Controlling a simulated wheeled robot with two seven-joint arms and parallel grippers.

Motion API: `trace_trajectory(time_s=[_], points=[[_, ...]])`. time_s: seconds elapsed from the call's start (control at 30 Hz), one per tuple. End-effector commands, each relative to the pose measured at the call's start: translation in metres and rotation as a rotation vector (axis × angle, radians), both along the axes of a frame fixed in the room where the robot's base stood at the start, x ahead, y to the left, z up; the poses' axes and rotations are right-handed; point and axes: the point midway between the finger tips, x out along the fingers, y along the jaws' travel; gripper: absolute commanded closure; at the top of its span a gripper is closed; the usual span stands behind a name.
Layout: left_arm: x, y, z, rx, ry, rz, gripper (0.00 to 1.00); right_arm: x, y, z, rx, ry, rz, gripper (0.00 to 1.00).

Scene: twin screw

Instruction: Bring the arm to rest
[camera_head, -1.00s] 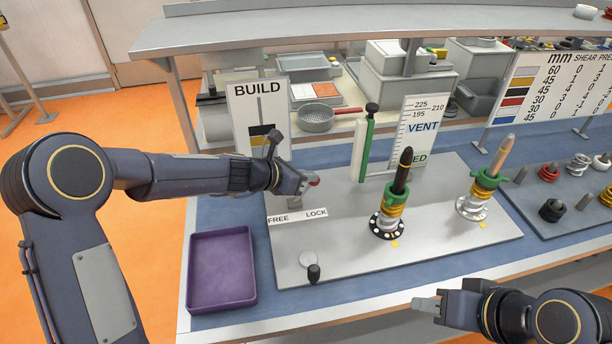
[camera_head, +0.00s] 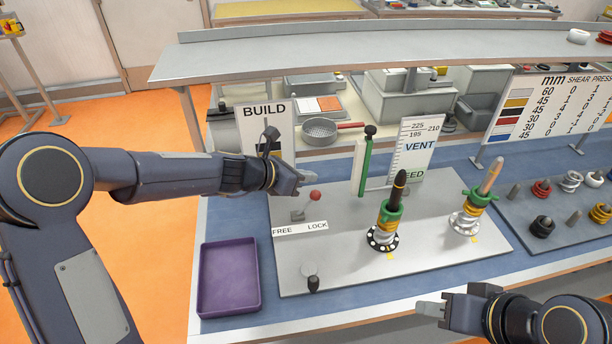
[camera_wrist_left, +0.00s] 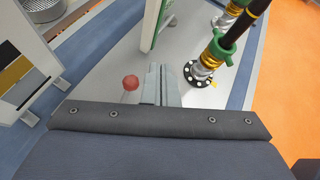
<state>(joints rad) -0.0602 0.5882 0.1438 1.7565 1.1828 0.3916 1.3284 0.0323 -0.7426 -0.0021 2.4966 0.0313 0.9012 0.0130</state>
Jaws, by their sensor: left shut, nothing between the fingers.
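My left gripper (camera_head: 305,179) hangs above the grey base plate (camera_head: 350,262), its fingers shut and empty. It also shows in the left wrist view (camera_wrist_left: 161,72). A lever with a red knob (camera_head: 315,195) stands just below and right of the fingertips, apart from them; in the left wrist view the red knob (camera_wrist_left: 131,82) is left of the fingers. The FREE / LOCK label (camera_head: 300,228) lies in front of the lever. My right gripper (camera_head: 430,308) is at the lower right, in front of the table edge; I cannot tell whether its jaws are open.
Two spindles with stacked rings, one dark-tipped (camera_head: 399,185) and one tan-tipped (camera_head: 491,175), stand on the plate. A green-edged upright gauge (camera_head: 364,160) and BUILD sign (camera_head: 265,125) stand behind. A purple tray (camera_head: 229,310) lies front left, and a small black-knobbed lever (camera_head: 313,284) front centre.

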Motion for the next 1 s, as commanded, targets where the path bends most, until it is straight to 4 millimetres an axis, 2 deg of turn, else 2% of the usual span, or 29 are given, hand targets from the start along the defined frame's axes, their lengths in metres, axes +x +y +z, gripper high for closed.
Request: trace_trajectory(time_s=[0.27,0.37,0.43,0.57,0.7,0.87,1.0], points=[[-0.001,0.002,0.002,0.007,-0.012,-0.007,1.00,0.000,0.000,0.000,0.000,0.000,0.000,0.64],[-0.012,0.012,0.013,0.060,-0.088,-0.059,1.00,0.000,0.000,-0.003,0.000,0.000,0.000,0.64],[-0.029,0.025,0.026,0.137,-0.193,-0.136,1.00,0.000,0.000,-0.007,0.000,0.000,0.000,0.64],[-0.080,0.060,0.050,0.361,-0.458,-0.349,1.00,0.000,0.000,-0.015,0.000,0.000,0.000,0.64],[-0.148,0.099,0.056,0.638,-0.721,-0.610,1.00,0.000,0.000,-0.024,0.000,0.000,0.000,0.64],[-0.225,0.140,0.040,0.950,-0.951,-0.922,1.00,0.000,0.000,-0.034,0.000,0.000,0.000,0.64],[-0.281,0.168,0.014,1.174,-1.070,-1.184,1.00,0.000,0.000,-0.040,0.000,0.000,0.000,0.64]])
